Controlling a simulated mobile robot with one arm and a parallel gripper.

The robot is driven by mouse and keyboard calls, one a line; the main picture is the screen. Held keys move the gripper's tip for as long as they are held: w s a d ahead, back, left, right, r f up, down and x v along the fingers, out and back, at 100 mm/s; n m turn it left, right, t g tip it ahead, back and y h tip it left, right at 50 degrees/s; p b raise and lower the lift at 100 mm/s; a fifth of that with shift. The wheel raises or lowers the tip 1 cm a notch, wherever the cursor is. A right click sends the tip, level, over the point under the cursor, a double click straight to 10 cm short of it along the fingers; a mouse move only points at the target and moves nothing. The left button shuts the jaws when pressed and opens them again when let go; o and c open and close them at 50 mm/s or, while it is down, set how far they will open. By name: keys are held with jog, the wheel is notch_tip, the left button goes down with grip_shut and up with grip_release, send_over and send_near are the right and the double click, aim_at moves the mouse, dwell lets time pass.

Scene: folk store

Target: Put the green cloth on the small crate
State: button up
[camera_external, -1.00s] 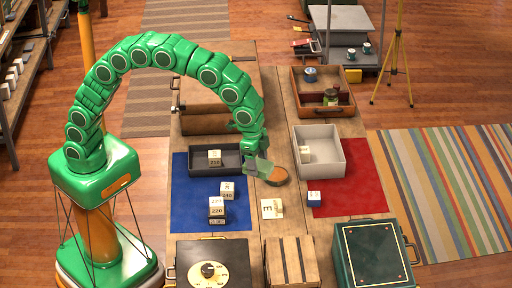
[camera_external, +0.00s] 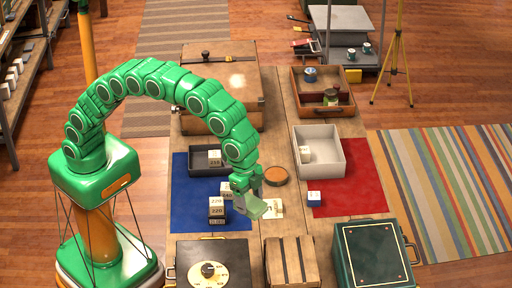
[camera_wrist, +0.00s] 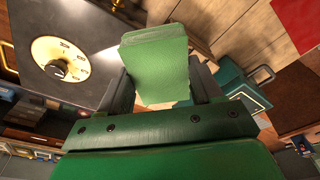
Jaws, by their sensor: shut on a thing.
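My gripper (camera_external: 247,196) is shut on the green cloth (camera_external: 263,209), above the middle of the table. The cloth hangs out past the fingertips as a folded, flat piece. In the wrist view the cloth (camera_wrist: 156,62) sits between the two dark fingers of my gripper (camera_wrist: 158,85). A small slatted wooden crate (camera_external: 291,263) stands at the table's front edge, below and right of the gripper in the outside view. Its top is bare, and the cloth is apart from it.
A black box with a dial (camera_external: 208,264) stands left of the crate and a dark green case (camera_external: 374,256) right of it. A card marked with a letter (camera_external: 274,206) lies partly behind the cloth. A round brown disc (camera_external: 277,176) and several number blocks (camera_external: 216,206) are nearby.

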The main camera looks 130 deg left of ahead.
jog(key=shift+w+a+f, duration=0.2)
jog(key=shift+w+f, duration=1.15)
jog(key=shift+w, duration=0.45)
jog(key=shift+w+a+f, duration=0.25)
jog(key=shift+w+f, duration=1.1)
jog(key=shift+w, duration=0.5)
jog(key=shift+w+a+f, duration=0.2)
jog(key=shift+w+f, duration=1.15)
jog(key=shift+w, duration=0.45)
jog(key=shift+w+f, duration=0.2)
jog(key=shift+f, duration=0.1)
jog(key=shift+f, duration=1.55)
jog(key=shift+f, duration=0.1)
jog(key=o, duration=1)
jog(key=shift+o, duration=0.2)
